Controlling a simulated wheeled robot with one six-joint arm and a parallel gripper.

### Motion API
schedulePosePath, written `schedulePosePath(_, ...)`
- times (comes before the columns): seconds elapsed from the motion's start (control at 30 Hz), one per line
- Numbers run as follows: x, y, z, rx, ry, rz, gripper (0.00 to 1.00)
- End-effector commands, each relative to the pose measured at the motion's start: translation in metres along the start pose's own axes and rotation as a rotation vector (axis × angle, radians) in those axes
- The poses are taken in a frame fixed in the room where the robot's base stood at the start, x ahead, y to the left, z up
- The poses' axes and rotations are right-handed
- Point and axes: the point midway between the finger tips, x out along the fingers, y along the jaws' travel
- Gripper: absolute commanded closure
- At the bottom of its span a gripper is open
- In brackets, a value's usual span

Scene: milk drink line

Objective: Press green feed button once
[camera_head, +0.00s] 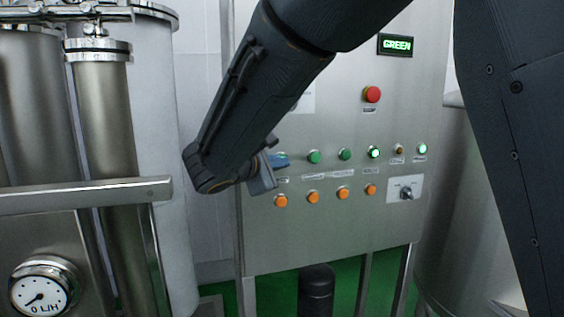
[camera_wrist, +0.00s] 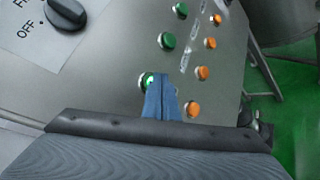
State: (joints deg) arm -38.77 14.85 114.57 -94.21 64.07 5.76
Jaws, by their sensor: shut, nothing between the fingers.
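My gripper (camera_wrist: 161,80) is shut, its blue fingers together and empty. In the wrist view its tips overlap the edge of a lit green button (camera_wrist: 146,80); I cannot tell whether they touch it. In the head view my gripper (camera_head: 284,160) is at the left end of the green row, covering the button there. Other green buttons (camera_head: 314,156) (camera_head: 344,154) follow to the right, then a lit green one (camera_head: 374,152). The labels are too small to read, so I cannot tell which is the feed button.
Orange buttons (camera_head: 313,196) line the row below on the steel panel (camera_head: 330,235). A red mushroom button (camera_head: 372,94) and a display reading GREEN (camera_head: 395,45) are above. A black rotary knob (camera_wrist: 66,12) marked OFF is near my gripper. Steel tanks (camera_head: 100,120) stand left.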

Motion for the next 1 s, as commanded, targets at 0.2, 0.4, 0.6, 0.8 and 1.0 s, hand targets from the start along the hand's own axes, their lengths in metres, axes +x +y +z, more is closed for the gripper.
schedulePosePath(0.2, -0.007, -0.005, 0.005, 0.001, 0.001, 0.001, 1.0)
schedulePosePath(0.4, -0.01, -0.007, 0.007, 0.0, 0.0, 0.0, 1.0)
schedulePosePath(0.6, -0.01, -0.008, 0.007, 0.0, 0.0, 0.0, 1.0)
schedulePosePath(0.8, -0.021, -0.014, 0.014, 0.0, 0.001, 0.001, 1.0)
schedulePosePath(1.0, -0.033, -0.023, 0.024, 0.001, 0.001, 0.0, 1.0)
